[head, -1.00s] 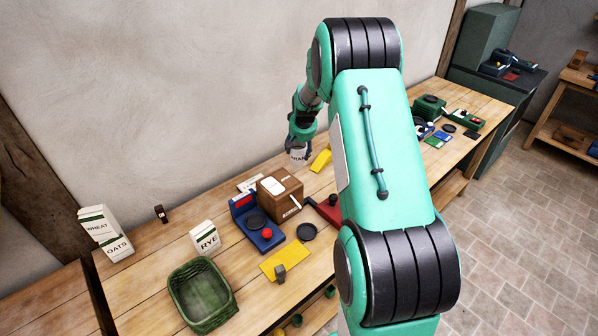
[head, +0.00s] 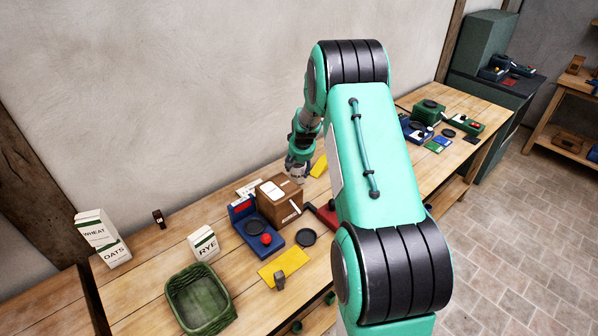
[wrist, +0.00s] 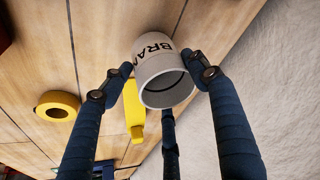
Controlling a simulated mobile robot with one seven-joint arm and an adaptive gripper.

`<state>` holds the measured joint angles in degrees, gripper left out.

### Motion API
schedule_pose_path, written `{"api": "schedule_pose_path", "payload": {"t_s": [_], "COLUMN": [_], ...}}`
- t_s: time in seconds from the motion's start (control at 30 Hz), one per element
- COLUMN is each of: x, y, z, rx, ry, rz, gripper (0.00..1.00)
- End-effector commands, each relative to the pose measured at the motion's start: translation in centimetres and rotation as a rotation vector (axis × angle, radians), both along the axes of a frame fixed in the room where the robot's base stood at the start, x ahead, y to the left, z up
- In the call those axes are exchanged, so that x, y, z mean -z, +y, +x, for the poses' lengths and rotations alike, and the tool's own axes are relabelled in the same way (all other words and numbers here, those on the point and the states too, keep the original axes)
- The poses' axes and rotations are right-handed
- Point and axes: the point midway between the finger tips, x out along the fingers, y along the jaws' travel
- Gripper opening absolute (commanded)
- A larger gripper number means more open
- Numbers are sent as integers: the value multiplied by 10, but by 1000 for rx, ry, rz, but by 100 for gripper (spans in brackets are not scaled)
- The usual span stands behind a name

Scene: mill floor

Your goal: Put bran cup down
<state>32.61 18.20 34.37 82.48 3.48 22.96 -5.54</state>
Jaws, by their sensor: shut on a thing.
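The bran cup is a pale cup with dark lettering, seen in the wrist view (wrist: 158,75) between the dark blue fingers of my gripper (wrist: 152,78). My gripper is shut on it. In the head view my gripper (head: 298,165) is low over the back of the bench, just behind the brown wooden box (head: 279,200). The cup is mostly hidden there by my gripper and the box. I cannot tell whether the cup touches the bench.
A yellow piece (wrist: 134,108) lies close beside the cup, and a yellow ring (wrist: 57,106) is further left. A blue scale-like device (head: 250,228), a RYE box (head: 203,243) and a green basket (head: 200,298) stand on the bench (head: 150,255). A wall rises behind.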

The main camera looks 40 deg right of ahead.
Motion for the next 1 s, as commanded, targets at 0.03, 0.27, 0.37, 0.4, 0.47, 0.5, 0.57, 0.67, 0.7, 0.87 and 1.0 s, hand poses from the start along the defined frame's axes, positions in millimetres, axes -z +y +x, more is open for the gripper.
{"api": "schedule_pose_path", "payload": {"t_s": [0.03,0.27,0.37,0.4,0.47,0.5,0.57,0.67,0.7,0.87,1.0], "x": [7,18,18,18,18,18,20,21,21,21,21], "y": [0,-1,0,0,0,0,0,0,0,0,0], "z": [0,1,1,1,1,1,1,0,0,0,0], "rx": [0,0,0,0,0,0,0,0,0,0,0], "ry": [0,-3,-3,-2,-2,-2,-2,-1,-1,-1,-1], "rz": [0,-1,-1,-1,-1,-1,-1,0,0,0,0], "gripper": [10,10,10,10,10,10,10,65,73,78,78]}}
